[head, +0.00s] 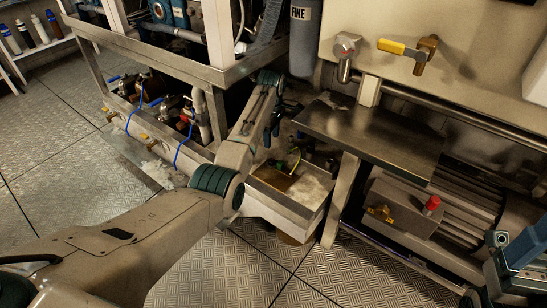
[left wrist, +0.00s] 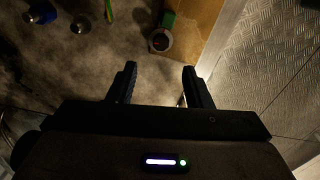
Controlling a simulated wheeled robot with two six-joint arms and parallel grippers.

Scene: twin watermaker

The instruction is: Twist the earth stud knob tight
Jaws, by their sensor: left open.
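In the left wrist view, a small round knob (left wrist: 160,40) with a dark rim and paler face sits beyond my fingertips, beside a green strip (left wrist: 168,18). I take it for the earth stud knob. My left gripper (left wrist: 160,80) is open and empty, its fingers apart on either side of the line to the knob, not touching it.
A pale open tray (head: 262,207) with brown and whitish contents stands below my left gripper. A metal shelf (head: 375,135) is to its right, with a red-capped box (head: 405,205) underneath. A frame with valves and blue hoses (head: 150,95) stands left. The floor in front is clear.

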